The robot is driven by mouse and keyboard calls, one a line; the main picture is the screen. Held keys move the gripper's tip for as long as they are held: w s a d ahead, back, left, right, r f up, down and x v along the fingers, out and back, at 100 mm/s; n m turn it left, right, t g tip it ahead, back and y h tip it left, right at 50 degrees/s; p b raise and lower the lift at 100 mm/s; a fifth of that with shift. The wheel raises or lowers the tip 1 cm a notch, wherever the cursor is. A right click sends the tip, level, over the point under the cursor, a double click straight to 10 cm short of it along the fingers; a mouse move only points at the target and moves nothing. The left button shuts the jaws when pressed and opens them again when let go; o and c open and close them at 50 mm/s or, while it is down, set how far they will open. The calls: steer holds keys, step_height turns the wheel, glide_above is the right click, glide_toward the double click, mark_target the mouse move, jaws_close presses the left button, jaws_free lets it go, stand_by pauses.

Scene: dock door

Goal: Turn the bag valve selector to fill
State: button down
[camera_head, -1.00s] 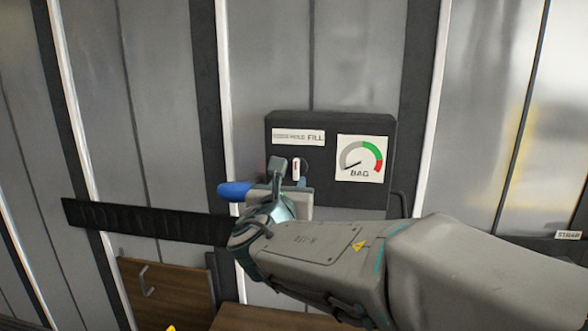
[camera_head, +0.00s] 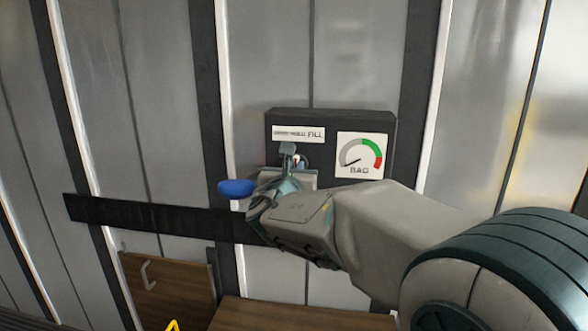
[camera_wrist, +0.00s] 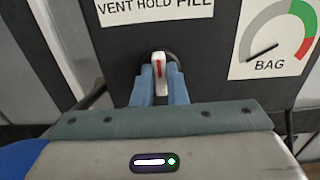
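The bag valve selector (camera_wrist: 159,64) is a small white lever with a red line, on a dark control box (camera_head: 385,122). In the wrist view its red line points nearly straight up, toward the label strip (camera_wrist: 150,8) reading VENT HOLD FILL. My gripper (camera_wrist: 160,88) has its two blue fingers on either side of the lever, with almost no gap showing, so it looks shut on it. In the head view my gripper (camera_head: 290,165) hides most of the lever. The BAG gauge (camera_head: 361,156) has its needle at the lower left, in the grey part.
A blue knob (camera_head: 236,188) sticks out just left of my gripper. A dark horizontal rail (camera_head: 150,217) crosses the ribbed metal wall below it. Brown wooden panels (camera_head: 165,290) stand low at the left. The wall above the box is clear.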

steer(key=shift+f+b, duration=0.15)
steer(key=shift+b, duration=0.35)
steer(key=shift+d+m+b, duration=0.15)
steer(key=shift+m+b, duration=4.75)
steer(key=shift+b, duration=2.25)
steer(key=c, duration=1.4)
jaws_free()
steer(key=shift+c, duration=0.2)
